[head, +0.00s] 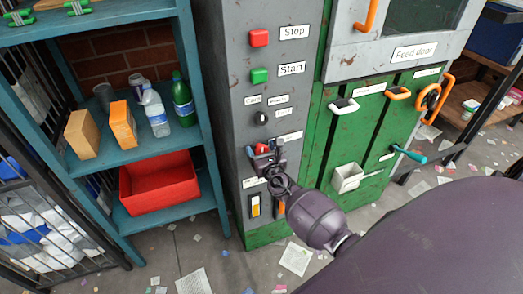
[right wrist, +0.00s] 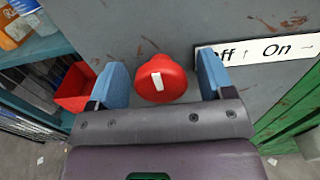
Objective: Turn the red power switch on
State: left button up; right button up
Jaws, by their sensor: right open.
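The red power switch (right wrist: 162,80) is a round red knob with a white bar on the grey panel. The bar stands nearly upright, tilted slightly. Beside it a white label (right wrist: 262,48) reads "Off" with an up arrow and "On" with a right arrow. In the head view the red knob (head: 261,148) is partly hidden by my right gripper (head: 265,154). In the right wrist view my right gripper (right wrist: 162,76) is open, with its blue fingers on either side of the knob and a visible gap at each side. My left gripper is not in view.
Above on the panel are a red Stop button (head: 259,38), a green Start button (head: 259,75) and a small black knob (head: 261,118). A yellow-and-white switch (head: 255,205) sits below. A teal shelf (head: 140,154) with a red bin (head: 158,182) stands left. Green doors are at right.

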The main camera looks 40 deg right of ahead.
jog(key=c, duration=0.9)
